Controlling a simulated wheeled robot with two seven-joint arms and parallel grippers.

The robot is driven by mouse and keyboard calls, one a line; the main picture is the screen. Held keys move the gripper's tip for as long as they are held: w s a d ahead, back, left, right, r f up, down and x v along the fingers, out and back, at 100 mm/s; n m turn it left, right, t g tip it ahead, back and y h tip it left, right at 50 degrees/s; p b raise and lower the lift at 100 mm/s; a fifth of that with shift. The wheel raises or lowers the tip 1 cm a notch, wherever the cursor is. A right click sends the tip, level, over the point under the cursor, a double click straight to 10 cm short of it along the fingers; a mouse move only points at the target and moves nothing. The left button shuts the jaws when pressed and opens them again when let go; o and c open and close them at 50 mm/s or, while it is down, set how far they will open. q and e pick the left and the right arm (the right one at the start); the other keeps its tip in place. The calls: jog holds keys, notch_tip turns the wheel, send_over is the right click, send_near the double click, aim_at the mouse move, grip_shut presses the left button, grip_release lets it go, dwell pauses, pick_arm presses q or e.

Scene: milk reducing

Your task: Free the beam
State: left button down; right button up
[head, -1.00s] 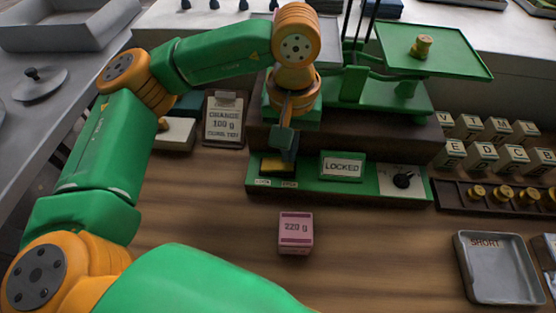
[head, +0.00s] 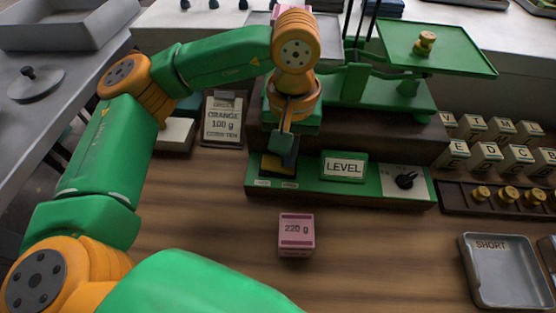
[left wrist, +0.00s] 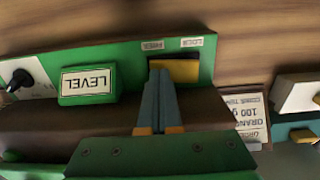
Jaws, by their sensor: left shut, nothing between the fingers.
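The green balance (head: 385,85) stands at the back, its right pan (head: 455,62) holding a small brass weight (head: 425,42); its left side is largely hidden behind my arm. On its green front panel (head: 313,187), a display (head: 344,167) reads LEVEL; it also shows upside down in the left wrist view (left wrist: 88,84). A black and yellow lock switch (head: 279,168) is at the panel's left, above two small labels. My left gripper (head: 281,150) is shut and empty, its tips at the switch, beside its yellow part (left wrist: 180,70) in the left wrist view. Contact is unclear.
A pink 220 g block (head: 296,235) stands on the wooden counter before the panel. A black knob (head: 405,180) is at the panel's right. Lettered blocks, brass weights and a SHORT tray (head: 500,270) are at right.

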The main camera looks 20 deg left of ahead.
pick_arm(q)
notch_tip(320, 180, up, 7)
jog(key=p, duration=0.5)
dwell(0.3)
